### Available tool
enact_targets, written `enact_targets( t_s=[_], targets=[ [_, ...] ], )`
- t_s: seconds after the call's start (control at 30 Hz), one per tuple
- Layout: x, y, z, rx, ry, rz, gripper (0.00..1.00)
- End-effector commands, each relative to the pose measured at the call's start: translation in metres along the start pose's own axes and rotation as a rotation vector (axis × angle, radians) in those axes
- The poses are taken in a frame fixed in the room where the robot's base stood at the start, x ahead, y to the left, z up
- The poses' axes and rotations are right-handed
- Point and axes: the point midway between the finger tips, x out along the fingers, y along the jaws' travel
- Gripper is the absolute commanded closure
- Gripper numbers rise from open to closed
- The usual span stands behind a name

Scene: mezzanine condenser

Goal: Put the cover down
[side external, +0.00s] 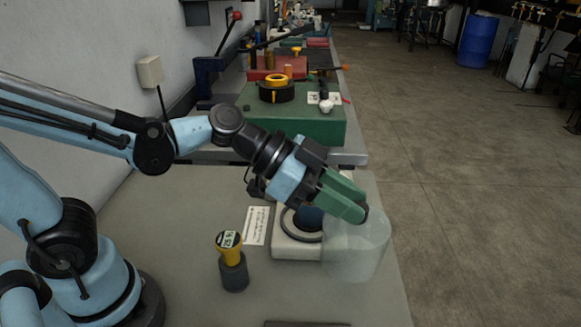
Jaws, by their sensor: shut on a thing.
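The cover (356,256) is a clear, glassy, rounded jar near the right edge of the bench. My gripper (361,211) has green fingers, reaches down from the upper left and is shut on the top of the cover. I cannot tell whether the cover's bottom touches the bench. A pale square base (293,248) with a dark ring (299,229) stands just left of the cover, and the cover overlaps its right side in the picture. A dark blue piece (308,217) sits at the ring, partly hidden behind my gripper.
A yellow-topped gauge with a dark foot (234,276) stands upright left of the base. A white label card (256,226) lies behind it. A green case (313,126) with a yellow-and-black ring (276,89) stands farther back. The bench (190,210) is bare at left; its right edge is close to the cover.

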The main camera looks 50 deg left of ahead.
Motion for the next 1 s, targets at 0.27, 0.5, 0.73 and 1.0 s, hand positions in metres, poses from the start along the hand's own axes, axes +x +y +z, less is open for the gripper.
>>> enact_targets(
  t_s=[0.27, 0.5, 0.73, 1.0],
  targets=[
    [-0.027, -0.037, -0.006, -0.057, 0.001, -0.101, 1.0],
    [-0.077, -0.091, -0.003, -0.152, 0.001, -0.27, 1.0],
    [-0.1, -0.111, 0.002, -0.192, 0.001, -0.343, 1.0],
    [-0.084, -0.113, 0.031, -0.194, 0.002, -0.346, 1.0]
  ],
)
